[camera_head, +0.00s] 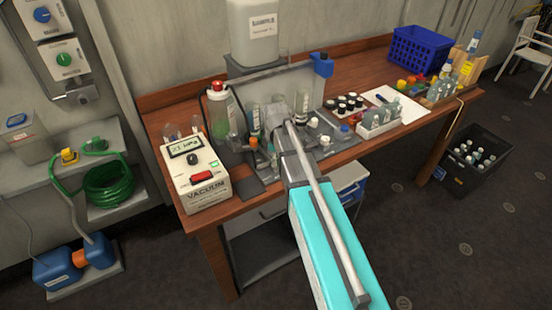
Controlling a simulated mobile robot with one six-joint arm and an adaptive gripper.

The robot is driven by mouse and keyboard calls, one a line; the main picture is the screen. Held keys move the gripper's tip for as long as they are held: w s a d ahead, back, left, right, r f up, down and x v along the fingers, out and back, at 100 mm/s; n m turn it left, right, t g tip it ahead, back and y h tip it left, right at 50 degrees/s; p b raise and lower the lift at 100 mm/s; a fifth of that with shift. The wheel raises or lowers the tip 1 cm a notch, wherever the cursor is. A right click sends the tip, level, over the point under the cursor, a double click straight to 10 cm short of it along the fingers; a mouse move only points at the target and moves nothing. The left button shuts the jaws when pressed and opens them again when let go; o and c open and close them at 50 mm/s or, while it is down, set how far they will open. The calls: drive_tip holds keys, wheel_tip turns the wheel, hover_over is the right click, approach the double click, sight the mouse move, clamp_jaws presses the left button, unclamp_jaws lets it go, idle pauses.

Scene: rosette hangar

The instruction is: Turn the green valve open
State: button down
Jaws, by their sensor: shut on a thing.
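My gripper (281,148) is at the far end of my turquoise arm, over the glassware at the front of the wooden bench. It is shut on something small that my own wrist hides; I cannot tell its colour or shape. No green valve shows clearly at the gripper. Green things stand elsewhere: a round green knob (64,60) on a white wall box, and a small green fitting (96,144) above a coiled green hose (108,184) on the left shelf. Both are far from my gripper.
The vacuum unit (206,178) stands left of my gripper, near a red-capped bottle (222,115). White-capped bottles and a vial tray (380,125) stand to the right. A blue basket (419,48) is at the back right. A dark crate (474,160) stands on the floor.

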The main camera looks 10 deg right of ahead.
idle(0.4)
drive_tip(key=shift+c, duration=1.3)
unclamp_jaws()
drive_tip(key=shift+m, duration=0.4)
